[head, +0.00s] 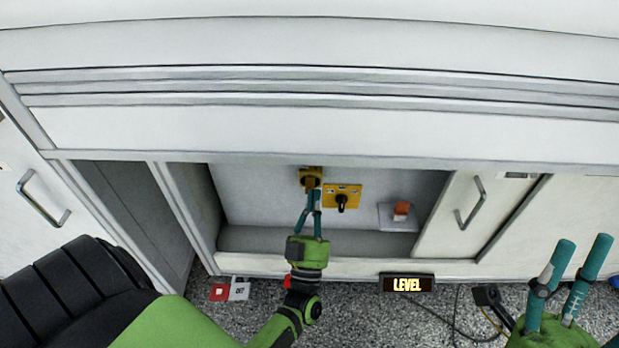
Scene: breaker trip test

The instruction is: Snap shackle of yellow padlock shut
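The yellow padlock (311,173) is small in the head view, at the back of the open recess in the white cabinet, just left of a yellow plate (329,203) with a black rotary handle (342,202). My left gripper (313,193) reaches up into the recess. Its teal fingers come together at the padlock's lower, darker part and appear shut on it. The fingers partly cover the padlock, and I cannot make out its shackle. My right gripper (578,262) is at the lower right, outside the cabinet, with its fingers apart and nothing between them.
A red-orange block (401,210) sits on a pale plate (386,218) to the right in the recess. A sliding door with a handle (470,203) bounds the recess on the right.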

